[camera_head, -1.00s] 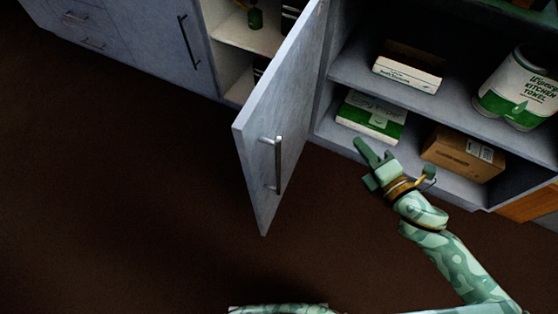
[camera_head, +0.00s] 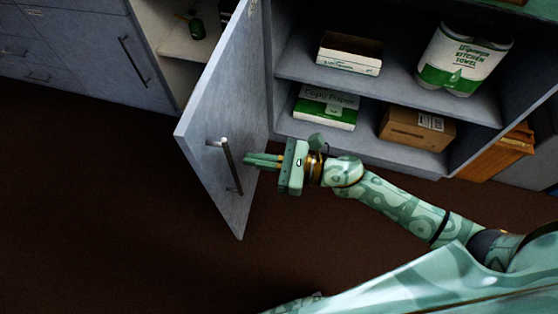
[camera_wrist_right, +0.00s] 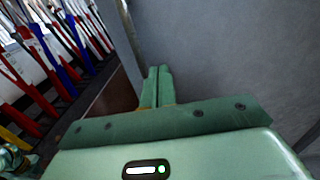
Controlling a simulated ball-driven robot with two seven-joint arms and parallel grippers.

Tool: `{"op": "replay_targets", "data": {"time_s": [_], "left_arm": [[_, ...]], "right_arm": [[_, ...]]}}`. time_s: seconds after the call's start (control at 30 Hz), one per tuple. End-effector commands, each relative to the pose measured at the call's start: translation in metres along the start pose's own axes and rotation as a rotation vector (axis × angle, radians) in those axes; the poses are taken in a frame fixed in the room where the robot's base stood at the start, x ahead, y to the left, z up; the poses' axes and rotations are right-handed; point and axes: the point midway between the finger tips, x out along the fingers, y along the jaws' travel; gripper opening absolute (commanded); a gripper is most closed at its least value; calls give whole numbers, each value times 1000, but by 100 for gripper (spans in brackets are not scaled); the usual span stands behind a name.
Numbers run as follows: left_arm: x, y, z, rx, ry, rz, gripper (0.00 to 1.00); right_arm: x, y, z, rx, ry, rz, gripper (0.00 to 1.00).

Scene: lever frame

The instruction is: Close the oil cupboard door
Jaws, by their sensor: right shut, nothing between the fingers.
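The oil cupboard door (camera_head: 215,120) is a grey panel standing open, swung out from the cupboard, with a silver bar handle (camera_head: 231,166) on its face. I cannot tell whether the fingertips touch the door. In the right wrist view the shut fingers (camera_wrist_right: 157,84) lie before a grey surface (camera_wrist_right: 220,50), with a grey upright bar beside them. My left gripper is not in view.
To the right are open shelves with a white box (camera_head: 349,54), kitchen towel rolls (camera_head: 464,60), a copy paper pack (camera_head: 325,108) and a cardboard box (camera_head: 417,128). Grey drawers stand at the far left. The brown floor (camera_head: 110,230) in front is clear.

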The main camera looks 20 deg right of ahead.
Motion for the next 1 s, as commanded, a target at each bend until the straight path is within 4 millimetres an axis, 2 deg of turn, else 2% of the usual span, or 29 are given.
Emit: {"op": "replay_targets", "data": {"time_s": [0.1,0.3,0.47,0.87,1.0], "left_arm": [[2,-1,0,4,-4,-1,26],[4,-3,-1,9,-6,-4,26],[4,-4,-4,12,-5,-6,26],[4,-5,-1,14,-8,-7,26],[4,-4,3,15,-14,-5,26]], "right_arm": [[23,0,-1,-2,0,0,0],[48,0,-1,1,0,-1,0],[55,0,0,0,0,-1,0],[56,0,0,1,0,-4,0],[65,0,0,1,-1,-24,0]]}}
